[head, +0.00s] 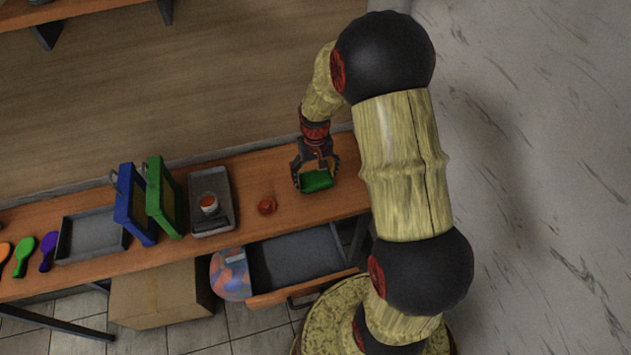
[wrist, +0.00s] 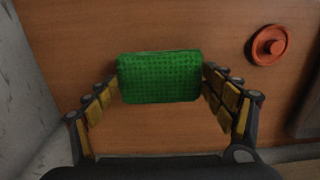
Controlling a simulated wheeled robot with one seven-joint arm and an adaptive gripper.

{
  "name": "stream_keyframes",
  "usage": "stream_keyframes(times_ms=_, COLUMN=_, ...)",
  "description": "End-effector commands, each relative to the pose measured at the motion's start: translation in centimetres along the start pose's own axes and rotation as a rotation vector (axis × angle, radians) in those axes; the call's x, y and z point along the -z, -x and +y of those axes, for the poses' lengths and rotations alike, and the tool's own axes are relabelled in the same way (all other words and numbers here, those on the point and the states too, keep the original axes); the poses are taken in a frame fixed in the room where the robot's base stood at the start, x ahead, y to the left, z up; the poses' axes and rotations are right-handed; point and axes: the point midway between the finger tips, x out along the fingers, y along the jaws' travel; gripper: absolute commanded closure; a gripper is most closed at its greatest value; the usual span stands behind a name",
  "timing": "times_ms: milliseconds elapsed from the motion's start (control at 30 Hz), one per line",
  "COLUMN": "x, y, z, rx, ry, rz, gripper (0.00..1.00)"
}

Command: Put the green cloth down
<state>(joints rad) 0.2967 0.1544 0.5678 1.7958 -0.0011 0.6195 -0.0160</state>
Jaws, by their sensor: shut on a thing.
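The green cloth (head: 317,181) is a small textured rectangle at the right part of the wooden table. In the wrist view the cloth (wrist: 160,77) lies between the fingertips of my gripper (wrist: 160,82), which touch or nearly touch its left and right sides. My gripper (head: 316,180) is over the table in the head view and is shut on the cloth. I cannot tell whether the cloth rests on the table or is held just above it.
A round red-orange lid (wrist: 268,45) lies right of the cloth in the wrist view. An open drawer (head: 297,258) juts out below.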

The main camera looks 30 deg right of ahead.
Motion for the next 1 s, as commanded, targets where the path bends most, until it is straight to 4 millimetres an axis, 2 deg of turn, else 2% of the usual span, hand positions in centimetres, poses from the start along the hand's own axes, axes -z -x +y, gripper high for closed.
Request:
stream_keyframes(times_ms=33, x=-0.3, y=-1.1, z=0.0, rx=0.000, ry=0.000, rz=-0.007, gripper=0.39)
stream_keyframes(times_ms=167, x=-0.2, y=-2.6, z=0.0, rx=0.000, ry=0.000, rz=-0.005, gripper=0.39)
stream_keyframes(times_ms=533, x=-0.3, y=-2.9, z=0.0, rx=0.000, ry=0.000, rz=-0.004, gripper=0.39)
stream_keyframes(times_ms=567, x=-0.3, y=-3.0, z=0.0, rx=0.000, ry=0.000, rz=-0.004, gripper=0.17)
stream_keyframes(times_ms=867, x=-0.2, y=-2.9, z=0.0, rx=0.000, ry=0.000, rz=-0.004, gripper=0.00)
stream_keyframes(times_ms=1000, x=-0.2, y=-2.9, z=0.0, rx=0.000, ry=0.000, rz=-0.004, gripper=0.00)
